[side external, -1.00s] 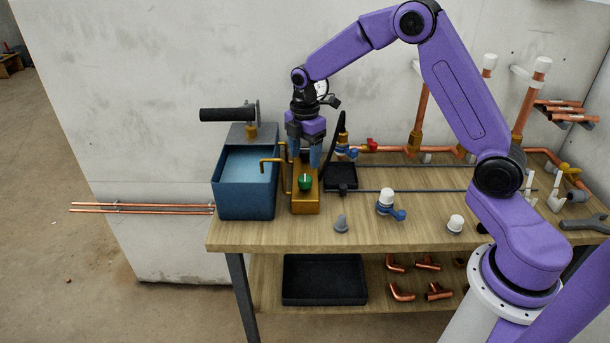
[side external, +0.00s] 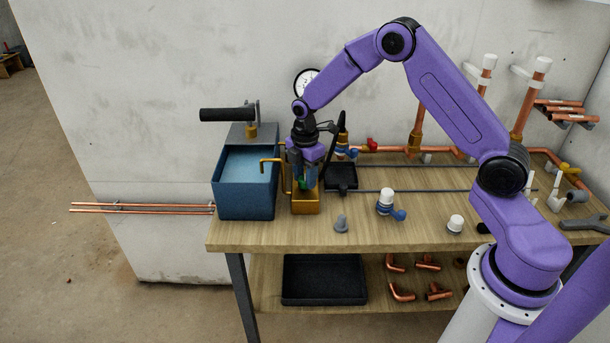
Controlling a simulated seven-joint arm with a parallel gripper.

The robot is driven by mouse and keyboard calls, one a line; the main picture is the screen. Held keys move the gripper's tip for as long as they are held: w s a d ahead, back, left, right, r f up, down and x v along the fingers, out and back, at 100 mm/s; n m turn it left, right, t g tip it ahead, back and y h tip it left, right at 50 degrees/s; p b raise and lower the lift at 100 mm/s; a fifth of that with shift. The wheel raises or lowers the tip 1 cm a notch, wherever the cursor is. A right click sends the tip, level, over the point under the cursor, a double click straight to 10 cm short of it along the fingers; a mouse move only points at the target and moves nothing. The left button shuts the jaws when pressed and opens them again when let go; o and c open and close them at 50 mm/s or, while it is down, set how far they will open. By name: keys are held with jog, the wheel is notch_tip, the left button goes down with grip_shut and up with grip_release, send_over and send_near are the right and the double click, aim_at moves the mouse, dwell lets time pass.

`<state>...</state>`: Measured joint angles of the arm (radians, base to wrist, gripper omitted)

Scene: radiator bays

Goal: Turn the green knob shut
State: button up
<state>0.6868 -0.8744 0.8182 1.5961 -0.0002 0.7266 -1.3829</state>
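The green knob (side external: 303,184) sits on top of the brass block (side external: 306,207) near the left end of the bench. Only a small part of it shows, because my gripper (side external: 305,184) is down over it. My gripper points downward, with its blue-grey fingers on either side of the knob. I cannot tell whether the fingers touch the knob or stand a little apart from it.
A blue water tank (side external: 246,197) stands just left of the block, with a bent brass pipe (side external: 271,160) between. A grey cone (side external: 341,224) and a white-capped blue valve (side external: 386,203) stand in front on the bench (side external: 270,236).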

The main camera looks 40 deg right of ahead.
aim_at(305, 178)
jog(key=shift+m, duration=0.3)
jog(key=shift+c, duration=0.4)
jog(key=m, duration=0.3)
jog(key=shift+m, duration=0.3)
jog(key=m, duration=0.4)
jog(key=shift+m, duration=0.3)
jog(key=m, duration=0.4)
jog(key=shift+m, duration=2.5)
jog(key=o, duration=1.1)
jog(key=shift+c, duration=0.2)
jog(key=shift+r, duration=0.1)
notch_tip(305, 178, up, 17)
jog(key=shift+r, duration=0.15)
